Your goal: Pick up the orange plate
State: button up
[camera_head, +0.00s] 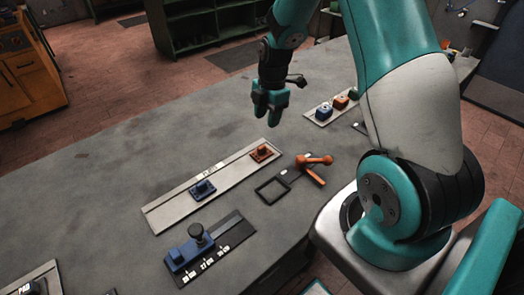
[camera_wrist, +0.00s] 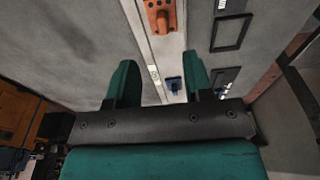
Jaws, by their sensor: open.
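The orange plate (camera_head: 262,153) has a raised block on it and lies at the far right end of a long pale tray (camera_head: 165,215). In the wrist view the orange plate (camera_wrist: 160,16) shows at the top edge, partly cut off, beyond my fingertips. My gripper (camera_head: 267,116) hangs above the table, beyond and above the tray's far end. Its jaws are open with nothing between them, and both fingers (camera_wrist: 160,68) show in the wrist view. It is apart from the plate.
A similar blue plate (camera_head: 202,190) lies on the same tray. A dark frame with an orange handle (camera_head: 315,162) stands to the right. A blue press-like device (camera_head: 190,250) sits in front. Several coloured blocks (camera_head: 340,102) stand on a strip behind.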

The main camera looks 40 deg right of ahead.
send_over(262, 146)
jog(key=d, duration=0.1)
notch_tip(262, 146, down, 5)
jog(key=shift+d+f+p, duration=0.15)
jog(key=shift+f+p, duration=0.05)
jog(key=shift+p, duration=0.15)
jog(key=shift+a+f+p, duration=0.25)
jog(key=shift+f+p, duration=0.05)
jog(key=shift+f, duration=0.6)
jog(key=shift+a+f+p, duration=0.25)
jog(key=shift+f, duration=0.65)
jog(key=shift+a+f+p, duration=0.25)
jog(key=shift+f+p, duration=0.05)
jog(key=shift+f, duration=0.6)
jog(key=shift+c, duration=0.5)
grip_shut()
